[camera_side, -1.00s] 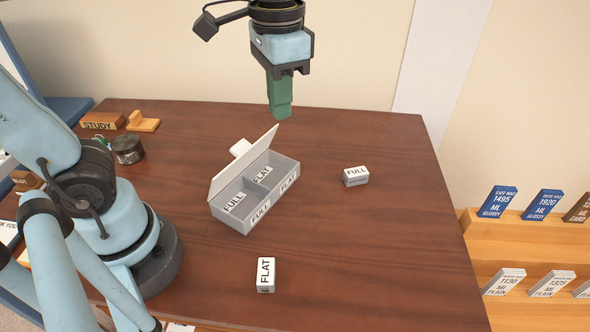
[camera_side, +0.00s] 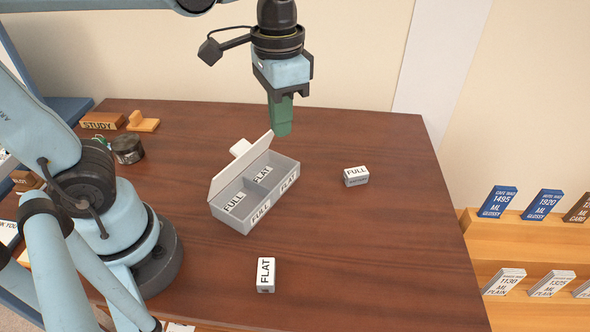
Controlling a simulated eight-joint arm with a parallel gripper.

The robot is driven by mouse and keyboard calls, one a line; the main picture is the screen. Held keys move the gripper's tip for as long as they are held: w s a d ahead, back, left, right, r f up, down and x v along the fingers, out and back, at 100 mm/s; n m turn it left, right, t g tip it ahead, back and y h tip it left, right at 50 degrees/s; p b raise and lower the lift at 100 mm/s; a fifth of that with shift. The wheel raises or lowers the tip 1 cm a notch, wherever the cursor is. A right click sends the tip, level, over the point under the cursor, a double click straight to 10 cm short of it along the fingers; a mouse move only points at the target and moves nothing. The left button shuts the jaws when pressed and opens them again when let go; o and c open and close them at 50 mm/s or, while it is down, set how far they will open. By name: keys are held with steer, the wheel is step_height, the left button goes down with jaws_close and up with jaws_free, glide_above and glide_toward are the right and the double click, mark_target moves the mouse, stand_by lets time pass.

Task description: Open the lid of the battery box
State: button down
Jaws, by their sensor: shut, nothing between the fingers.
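The grey battery box (camera_side: 240,221) stands on the brown table with its lid (camera_side: 243,165) raised and leaning back along its far left side. A white tab sticks out behind the lid. Inside, a divider splits it into two compartments, marked FULL and FLAT, with the same words on the front wall. My gripper (camera_side: 282,130) has green fingers, is shut and empty, and is above and behind the lid's far end, apart from it as far as I can tell. A white block marked FULL (camera_side: 356,176) lies right of the box. A white block marked FLAT (camera_side: 265,275) is in front.
A STUDY wooden block (camera_side: 101,121), a small wooden stand (camera_side: 143,122) and a dark round tin (camera_side: 128,150) sit at the table's back left. A wooden rack (camera_side: 533,234) with cards stands beyond the right edge. The table's right part is clear.

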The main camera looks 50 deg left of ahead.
steer(key=shift+s+a+f, duration=0.1)
steer(key=shift+s+a, duration=0.15)
steer(key=shift+a, duration=0.5)
steer(key=shift+s+a, duration=0.2)
steer(key=shift+a, duration=0.5)
stand_by(1.0)
steer(key=shift+a, duration=0.15)
steer(key=shift+s+a+r, duration=0.2)
steer(key=shift+a, duration=0.35)
steer(key=shift+s+a+r, duration=0.2)
steer(key=shift+a, duration=0.35)
steer(key=shift+s+a+r, duration=0.2)
steer(key=shift+a, duration=0.35)
steer(key=shift+a, duration=0.15)
steer(key=shift+s+a+r, duration=0.1)
steer(key=shift+s+a, duration=0.25)
steer(key=shift+a, duration=0.55)
steer(key=shift+s+a+r, duration=0.1)
steer(key=shift+s+a, duration=0.2)
steer(key=shift+a, duration=0.55)
steer(key=shift+d+r, duration=0.1)
steer(key=shift+w+d+r, duration=0.25)
steer(key=shift+d+r, duration=0.45)
steer(key=shift+w+d+r, duration=0.25)
steer(key=shift+d+r, duration=0.4)
steer(key=shift+r, duration=0.05)
